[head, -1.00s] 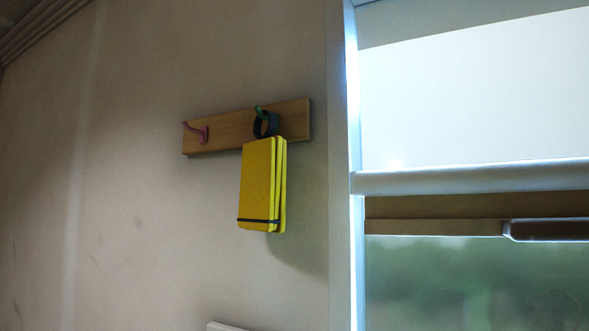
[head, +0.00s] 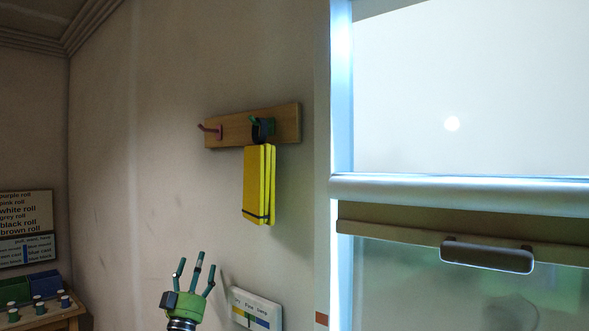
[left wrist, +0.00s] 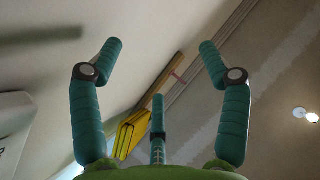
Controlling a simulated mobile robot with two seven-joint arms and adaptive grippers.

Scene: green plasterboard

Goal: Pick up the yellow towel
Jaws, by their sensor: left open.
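The yellow towel (head: 258,184) hangs folded by a dark loop from the green hook (head: 257,122) on a wooden wall rack (head: 283,123). A thin dark stripe crosses it near its lower edge. My left gripper (head: 194,267) is open and empty, fingers pointing up, below and to the left of the towel and apart from it. In the left wrist view, the towel (left wrist: 131,134) shows beyond the spread fingers of the gripper (left wrist: 160,65), between the left finger and the middle one. My right gripper is not in view.
A pink hook (head: 212,129) on the rack is empty. A window with a handle (head: 487,256) is at the right. A small white sign (head: 256,308) is low on the wall. A shelf with small rolls (head: 38,307) and a text board (head: 27,228) are at the far left.

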